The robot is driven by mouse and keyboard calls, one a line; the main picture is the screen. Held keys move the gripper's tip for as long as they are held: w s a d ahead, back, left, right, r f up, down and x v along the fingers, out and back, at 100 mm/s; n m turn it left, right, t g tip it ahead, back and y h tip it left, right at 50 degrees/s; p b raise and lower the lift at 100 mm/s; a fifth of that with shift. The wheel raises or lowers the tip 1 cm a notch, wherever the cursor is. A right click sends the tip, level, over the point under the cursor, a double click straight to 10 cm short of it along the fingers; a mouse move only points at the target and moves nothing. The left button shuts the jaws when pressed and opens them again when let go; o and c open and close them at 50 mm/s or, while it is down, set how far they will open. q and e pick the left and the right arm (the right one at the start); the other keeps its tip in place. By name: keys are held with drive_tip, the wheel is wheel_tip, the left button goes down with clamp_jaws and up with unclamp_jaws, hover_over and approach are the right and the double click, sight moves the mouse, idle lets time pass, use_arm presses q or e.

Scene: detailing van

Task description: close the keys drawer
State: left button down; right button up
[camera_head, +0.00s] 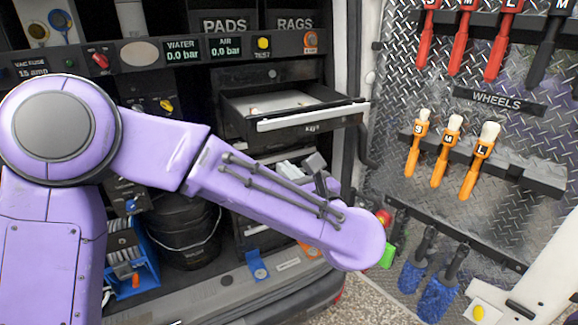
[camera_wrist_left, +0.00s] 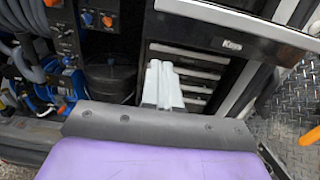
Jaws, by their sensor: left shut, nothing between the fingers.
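The keys drawer (camera_head: 300,123) is pulled out of the dark cabinet. Its pale handle bar runs along the front edge, and small items lie inside. In the head view my left arm reaches across below the keys drawer and largely hides the gripper. The fingers look apart from the drawer front, lower than it. My right gripper is in neither view.
Closed lower drawers (camera_wrist_left: 200,75) sit under the keys drawer. A black bucket (camera_head: 185,235) stands left of them. The van door with brushes (camera_head: 440,160) is to the right, close to the drawer's right end. A control panel (camera_head: 190,50) is above.

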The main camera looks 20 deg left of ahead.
sight(261, 145)
use_arm(q)
drive_tip(key=p+x, duration=0.4)
drive_tip(key=x, duration=0.5)
drive_tip(key=shift+a+r+p, duration=0.15)
drive_tip(key=shift+a+p, duration=0.05)
drive_tip(key=shift+p, duration=0.15)
drive_tip(key=shift+w+a, duration=0.15)
drive_tip(key=shift+a, duration=0.05)
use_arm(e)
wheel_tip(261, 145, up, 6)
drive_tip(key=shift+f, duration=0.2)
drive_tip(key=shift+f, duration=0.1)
